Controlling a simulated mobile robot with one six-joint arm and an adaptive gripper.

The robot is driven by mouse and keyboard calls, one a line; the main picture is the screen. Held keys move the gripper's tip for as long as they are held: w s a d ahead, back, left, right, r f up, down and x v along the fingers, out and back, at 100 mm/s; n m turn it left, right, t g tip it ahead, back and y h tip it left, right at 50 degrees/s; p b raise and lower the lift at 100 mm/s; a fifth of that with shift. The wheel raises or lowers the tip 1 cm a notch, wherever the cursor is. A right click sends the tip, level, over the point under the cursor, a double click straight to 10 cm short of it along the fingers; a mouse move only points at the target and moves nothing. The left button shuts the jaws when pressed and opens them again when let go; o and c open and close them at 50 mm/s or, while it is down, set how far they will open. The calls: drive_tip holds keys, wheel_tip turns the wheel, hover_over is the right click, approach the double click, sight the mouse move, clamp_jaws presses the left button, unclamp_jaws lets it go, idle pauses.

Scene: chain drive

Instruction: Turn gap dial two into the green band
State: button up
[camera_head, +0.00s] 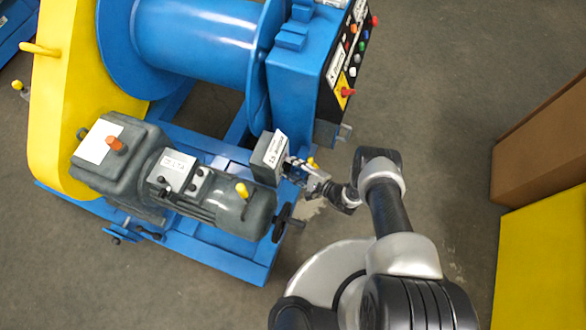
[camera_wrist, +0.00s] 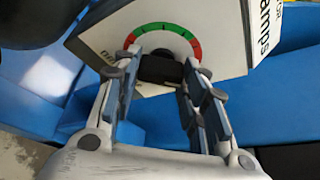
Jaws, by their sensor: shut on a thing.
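A dial box with a white face (camera_wrist: 225,45) fills the upper part of the wrist view. Its face carries a curved scale, green (camera_wrist: 164,27) along the top and red at both ends. A dark dial knob (camera_wrist: 160,70) sits below the arc. My gripper (camera_wrist: 161,62) is shut on this knob, one finger at each side. The knob's pointer cannot be made out. In the head view, the grey box (camera_head: 268,158) stands at the motor's right end, and my gripper (camera_head: 296,165) reaches it from the right. Its number is too small to read.
A grey motor (camera_head: 215,190) with yellow and orange caps lies left of the box. A black handwheel (camera_head: 283,222) is just below my gripper. A blue control cabinet (camera_head: 300,75) with buttons stands above. Open floor (camera_head: 440,110) lies to the right.

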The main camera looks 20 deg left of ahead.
drive_tip(key=shift+n+t+b, duration=0.5)
drive_tip(key=shift+n+b, duration=0.1)
drive_tip(key=shift+n, duration=0.4)
drive_tip(key=shift+y, duration=0.3)
drive_tip(key=o, duration=1.1)
drive_tip(key=shift+c, duration=0.2)
drive_tip(key=shift+s, duration=0.1)
drive_tip(key=v, duration=1.2)
